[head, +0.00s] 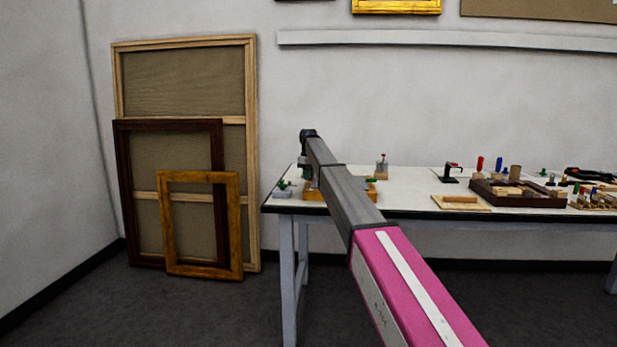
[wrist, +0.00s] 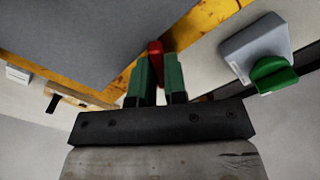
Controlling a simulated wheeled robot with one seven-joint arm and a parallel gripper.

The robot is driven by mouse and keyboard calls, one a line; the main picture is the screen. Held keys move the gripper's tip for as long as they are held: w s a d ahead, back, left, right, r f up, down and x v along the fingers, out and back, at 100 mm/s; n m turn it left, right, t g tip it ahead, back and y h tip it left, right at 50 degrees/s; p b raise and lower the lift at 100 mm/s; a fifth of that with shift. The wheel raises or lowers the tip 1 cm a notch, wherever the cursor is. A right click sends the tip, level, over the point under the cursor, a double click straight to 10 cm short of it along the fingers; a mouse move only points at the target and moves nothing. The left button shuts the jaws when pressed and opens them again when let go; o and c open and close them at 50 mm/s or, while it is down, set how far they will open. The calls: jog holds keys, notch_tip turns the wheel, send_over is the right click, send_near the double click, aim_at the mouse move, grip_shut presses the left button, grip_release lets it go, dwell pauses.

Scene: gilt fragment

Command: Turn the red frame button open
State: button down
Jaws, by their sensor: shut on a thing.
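The red frame button (wrist: 156,48) shows in the wrist view, at the inner edge of a gilt frame (wrist: 112,88). My gripper (wrist: 157,68) has green fingers, and they are shut on the button, with its red tip showing past them. In the head view the gilt frame (head: 316,195) lies at the left end of the table, mostly behind my arm. My gripper (head: 306,170) is over it there, small and partly hidden. The button cannot be made out in the head view.
A grey block with a green knob (wrist: 272,72) stands right beside the frame; it also shows in the head view (head: 283,191). A dark wooden tray (head: 519,199) and several tools stand farther right on the white table (head: 410,186). Large frames (head: 185,60) lean on the wall.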

jog(key=m, duration=0.5)
jog(key=shift+m, duration=0.3)
jog(key=m, duration=0.5)
jog(key=shift+m, duration=0.3)
jog(key=c, duration=1.2)
grip_release()
jog(key=shift+o, duration=0.2)
jog(key=shift+r, duration=0.1)
notch_tip(320, 180, up, 11)
jog(key=shift+f, duration=0.2)
